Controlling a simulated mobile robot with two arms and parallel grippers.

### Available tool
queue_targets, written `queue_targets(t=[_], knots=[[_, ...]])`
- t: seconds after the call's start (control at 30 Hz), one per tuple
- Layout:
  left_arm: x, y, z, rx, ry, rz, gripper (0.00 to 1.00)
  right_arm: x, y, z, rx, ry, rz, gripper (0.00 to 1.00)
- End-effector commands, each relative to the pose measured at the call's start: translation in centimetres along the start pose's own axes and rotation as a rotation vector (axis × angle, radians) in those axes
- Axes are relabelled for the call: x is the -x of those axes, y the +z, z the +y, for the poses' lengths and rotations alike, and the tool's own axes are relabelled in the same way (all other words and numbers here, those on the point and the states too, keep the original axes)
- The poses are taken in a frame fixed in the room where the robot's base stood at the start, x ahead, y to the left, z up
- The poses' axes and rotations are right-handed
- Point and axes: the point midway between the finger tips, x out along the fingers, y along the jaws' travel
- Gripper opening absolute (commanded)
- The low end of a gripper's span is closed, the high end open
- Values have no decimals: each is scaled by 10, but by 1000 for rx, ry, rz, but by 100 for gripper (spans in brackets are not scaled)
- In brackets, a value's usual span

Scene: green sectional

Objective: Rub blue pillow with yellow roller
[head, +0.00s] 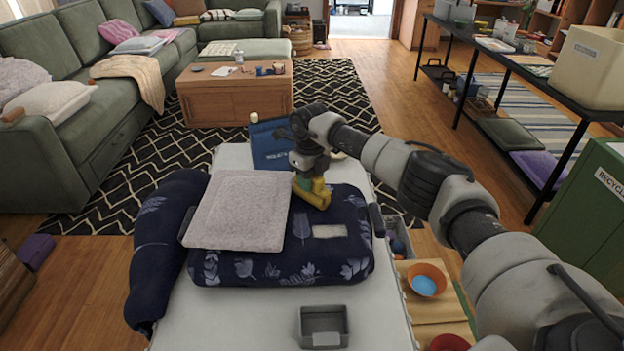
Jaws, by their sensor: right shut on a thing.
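The blue pillow (345,258) is dark navy with a pale leaf print. It lies on a white-topped table (378,318) in the middle of the head view. A light grey-beige pad (238,210) covers its left part, and a pale patch (328,231) shows on its right part. My right gripper (308,178) points down at the pillow's far edge, right of the pad. It is shut on the yellow roller (316,195). The roller overlaps the pillow in view; I cannot tell whether it touches. My left gripper is not in view.
Dark leaf-print fabric (158,235) hangs over the table's left edge. A blue box-like thing (268,148) stands behind the gripper. A small grey tray (324,326) sits at the near edge. An orange bowl (426,279) is to the right. The white surface left of the tray is clear.

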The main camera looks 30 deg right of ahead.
Motion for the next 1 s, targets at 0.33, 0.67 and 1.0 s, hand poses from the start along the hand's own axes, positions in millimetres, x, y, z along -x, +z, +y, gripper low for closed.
queue_targets(t=[0.33, 0.67, 1.0], knots=[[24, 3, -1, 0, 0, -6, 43, 33, 0, -1, 0, 0, -2, 13], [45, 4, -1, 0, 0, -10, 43, 61, 0, 0, 1, 0, -1, 13], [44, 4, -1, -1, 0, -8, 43, 62, 0, 0, 0, 0, -1, 13]])
